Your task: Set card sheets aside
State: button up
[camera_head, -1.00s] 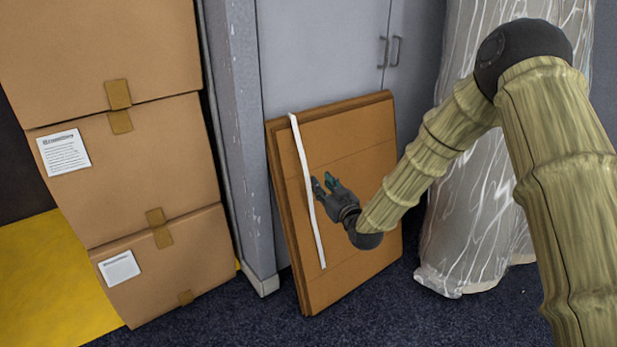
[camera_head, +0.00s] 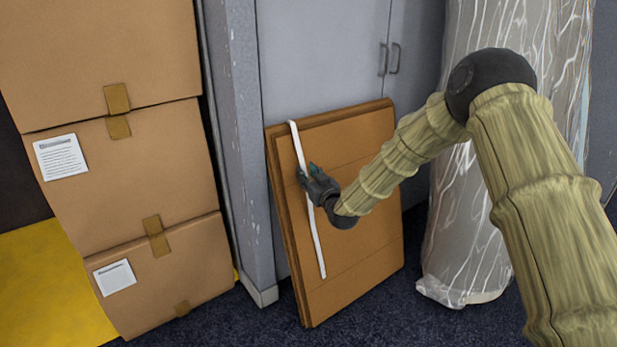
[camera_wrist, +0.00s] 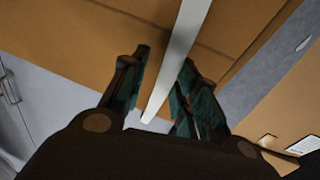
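The brown card sheets (camera_head: 352,215) stand as a tilted stack leaning on the grey cabinet. A white strap (camera_head: 311,215) runs down their front near the left edge. My gripper (camera_head: 307,174) is at the strap, in its upper half. In the wrist view my gripper (camera_wrist: 163,85) has its fingers spread, one on each side of the strap (camera_wrist: 180,55), with gaps beside it. Whether the fingertips touch the card cannot be told.
Taped cardboard boxes (camera_head: 130,180) are stacked at the left, with yellow floor (camera_head: 45,280) beside them. A grey cabinet (camera_head: 320,60) with handles stands behind the sheets. A plastic-wrapped roll (camera_head: 465,230) stands to the right. Dark carpet (camera_head: 375,310) in front is clear.

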jog(key=shift+c, duration=0.3)
grip_shut()
